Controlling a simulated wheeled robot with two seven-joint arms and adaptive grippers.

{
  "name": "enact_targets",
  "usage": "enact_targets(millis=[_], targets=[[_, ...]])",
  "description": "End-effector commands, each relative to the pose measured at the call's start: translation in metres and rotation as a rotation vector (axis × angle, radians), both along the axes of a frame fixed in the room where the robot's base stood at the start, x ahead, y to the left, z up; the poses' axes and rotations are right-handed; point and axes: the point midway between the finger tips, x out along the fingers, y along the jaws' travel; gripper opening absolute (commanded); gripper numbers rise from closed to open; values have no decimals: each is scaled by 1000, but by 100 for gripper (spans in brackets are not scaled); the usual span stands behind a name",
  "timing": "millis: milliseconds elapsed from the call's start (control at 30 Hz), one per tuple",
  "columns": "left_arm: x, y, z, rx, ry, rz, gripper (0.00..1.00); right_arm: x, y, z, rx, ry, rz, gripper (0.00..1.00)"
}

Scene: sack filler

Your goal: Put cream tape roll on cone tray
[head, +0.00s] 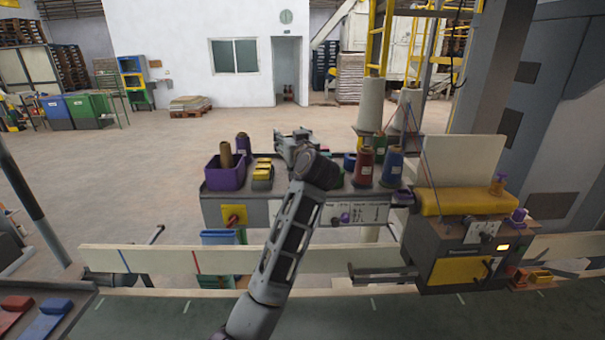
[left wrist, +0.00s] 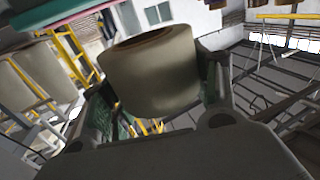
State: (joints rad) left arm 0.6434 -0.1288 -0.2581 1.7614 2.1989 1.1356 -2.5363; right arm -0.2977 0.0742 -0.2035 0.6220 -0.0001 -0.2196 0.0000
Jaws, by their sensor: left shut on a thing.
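The cream tape roll (left wrist: 150,80) fills the middle of the left wrist view, its dark core opening tilted upward. My left gripper (left wrist: 158,98) is shut on it, with a green-lined finger on each side. In the head view my left gripper (head: 291,147) is over the back middle of a grey shelf (head: 275,211), which looks like the cone tray. My wrist hides part of the shelf, and I cannot make out the roll there. Red (head: 364,165) and blue (head: 392,167) thread cones stand upright on the shelf's right part. My right gripper is not in view.
A purple bin (head: 224,178) holding a brown cone and yellow blocks (head: 263,170) occupy the shelf's left part. Large pale cones (head: 371,105) stand behind it at right. A yellow-fronted machine (head: 458,270) stands at right. A pale rail (head: 150,259) crosses in front.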

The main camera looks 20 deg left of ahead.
Motion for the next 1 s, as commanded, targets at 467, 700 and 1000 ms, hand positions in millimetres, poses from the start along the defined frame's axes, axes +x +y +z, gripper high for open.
enact_targets(millis=[467,700,1000], targets=[[0,0,-23,1,3,0,36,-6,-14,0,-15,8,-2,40],[0,0,-54,0,2,0,36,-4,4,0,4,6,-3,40],[0,0,-62,1,-1,0,36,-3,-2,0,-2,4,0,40]])
